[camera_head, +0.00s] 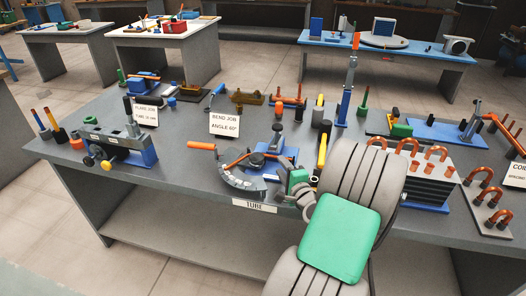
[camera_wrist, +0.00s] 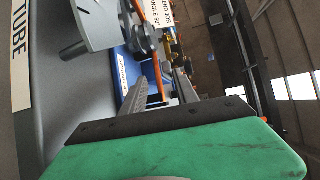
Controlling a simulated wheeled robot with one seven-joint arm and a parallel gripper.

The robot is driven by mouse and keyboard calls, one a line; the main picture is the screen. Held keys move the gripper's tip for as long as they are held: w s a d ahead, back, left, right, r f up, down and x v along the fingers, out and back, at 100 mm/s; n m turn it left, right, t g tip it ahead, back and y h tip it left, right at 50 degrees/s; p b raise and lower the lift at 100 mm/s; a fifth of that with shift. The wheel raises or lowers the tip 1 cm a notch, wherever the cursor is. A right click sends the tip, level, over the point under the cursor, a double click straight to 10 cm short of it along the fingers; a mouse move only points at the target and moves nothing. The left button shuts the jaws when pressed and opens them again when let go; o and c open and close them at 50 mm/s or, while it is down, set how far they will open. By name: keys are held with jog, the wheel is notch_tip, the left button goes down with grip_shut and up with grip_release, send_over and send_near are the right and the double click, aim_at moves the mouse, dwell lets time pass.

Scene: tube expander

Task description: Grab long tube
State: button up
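An orange, copper-like tube (camera_head: 237,160) lies on the blue tube bender (camera_head: 265,168) at the middle of the grey table. I cannot tell for sure that it is the long tube. In the wrist view, an orange length (camera_wrist: 158,78) shows between and beyond the fingers of my gripper (camera_wrist: 163,88), over the bender's blue base (camera_wrist: 130,72). The two grey fingers stand apart with nothing visibly clamped between them. In the head view, my arm reaches in from the lower right to the bender's right side and hides most of my gripper.
The bender's grey angle scale (camera_head: 240,183) and a "TUBE" label (camera_head: 255,206) sit near the table's front edge. A black-and-yellow upright tool (camera_head: 322,150) stands close to my arm. A rack of bent copper tubes (camera_head: 430,180) is at right, a blue vise-like device (camera_head: 125,150) at left.

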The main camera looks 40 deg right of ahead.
aim_at(271, 156)
jog(key=x, duration=0.2)
jog(key=p+x, duration=0.1)
jog(key=x, duration=0.4)
jog(key=shift+s+d+f, duration=0.1)
jog(key=shift+d+f, duration=0.1)
jog(key=shift+f, duration=0.15)
jog(key=shift+c, duration=0.6)
grip_shut()
